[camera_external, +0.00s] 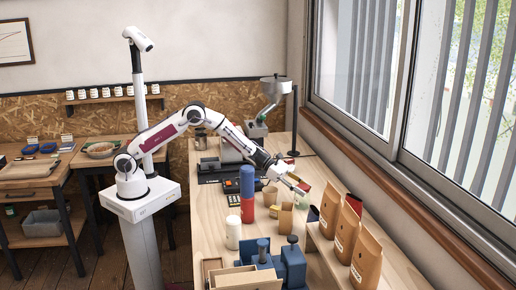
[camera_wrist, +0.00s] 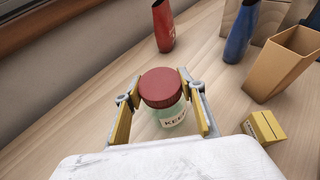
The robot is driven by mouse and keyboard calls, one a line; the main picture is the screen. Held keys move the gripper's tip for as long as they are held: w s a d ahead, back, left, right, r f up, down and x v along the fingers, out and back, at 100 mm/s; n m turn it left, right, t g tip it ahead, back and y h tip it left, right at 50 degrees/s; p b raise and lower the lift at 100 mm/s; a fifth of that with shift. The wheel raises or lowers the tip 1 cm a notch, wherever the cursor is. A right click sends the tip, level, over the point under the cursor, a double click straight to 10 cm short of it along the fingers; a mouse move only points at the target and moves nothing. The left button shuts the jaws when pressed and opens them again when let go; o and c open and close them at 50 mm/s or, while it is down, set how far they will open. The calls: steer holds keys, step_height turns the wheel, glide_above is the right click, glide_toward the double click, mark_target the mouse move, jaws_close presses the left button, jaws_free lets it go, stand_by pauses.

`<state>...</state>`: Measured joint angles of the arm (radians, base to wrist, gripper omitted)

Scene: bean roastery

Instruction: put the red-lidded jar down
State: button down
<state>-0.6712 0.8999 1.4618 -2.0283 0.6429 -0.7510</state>
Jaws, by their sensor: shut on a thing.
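The red-lidded jar (camera_wrist: 161,88) is a small clear jar with pale green contents and a label reading "KEE", the rest cut off from view. In the wrist view it is upright or nearly so between the two yellow-padded fingers of my gripper (camera_wrist: 163,94), which is shut on it. In the external view my gripper (camera_external: 294,184) is over the right part of the long wooden bench, and the jar there is small and mostly hidden. I cannot tell whether the jar's base touches the bench.
In the wrist view a red bag (camera_wrist: 163,28), a blue bag (camera_wrist: 240,32), a tan open container (camera_wrist: 287,65) and a small yellow box (camera_wrist: 264,127) stand around the jar. Bare wood shows left of it. Brown bags (camera_external: 366,258) stand by the window; a blue cylinder (camera_external: 247,182) is left of my gripper.

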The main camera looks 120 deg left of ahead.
stand_by(0.3)
steer(key=c, duration=1.3)
jaws_free()
steer(key=shift+f, duration=0.1)
steer(key=shift+o, duration=0.2)
steer(key=shift+f, duration=0.1)
steer(key=v, duration=0.7)
steer(key=shift+s+r, duration=0.25)
steer(key=shift+s, duration=0.1)
steer(key=shift+o, duration=0.7)
